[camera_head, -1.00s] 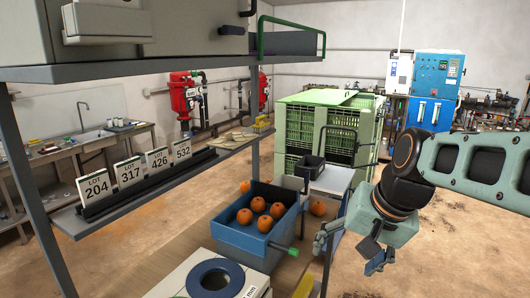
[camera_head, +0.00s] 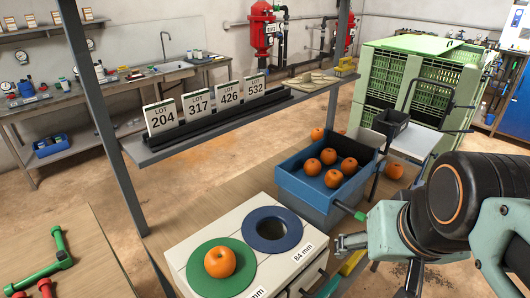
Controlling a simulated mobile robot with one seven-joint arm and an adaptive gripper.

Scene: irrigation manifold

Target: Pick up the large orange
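An orange (camera_head: 220,262) sits on the green ring (camera_head: 191,270) of the white sizing box, at the lower middle of the head view. It looks bigger than the others, but it is also nearer. Several more oranges (camera_head: 333,178) lie in the blue crate (camera_head: 308,196) behind the box. One orange (camera_head: 395,170) lies right of the crate and another (camera_head: 317,133) shows behind its far left side. My gripper (camera_head: 376,262) is at the lower right, right of the sizing box and apart from every orange. Its fingers look spread and empty, and my arm partly hides it.
The blue ring (camera_head: 272,229) beside the 84 mm label is empty. A shelf with lot cards (camera_head: 195,104) and its upright post (camera_head: 92,95) stand left of the crate. Green and red pipe parts (camera_head: 56,252) lie on the bench at lower left. A green bin (camera_head: 415,80) stands behind.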

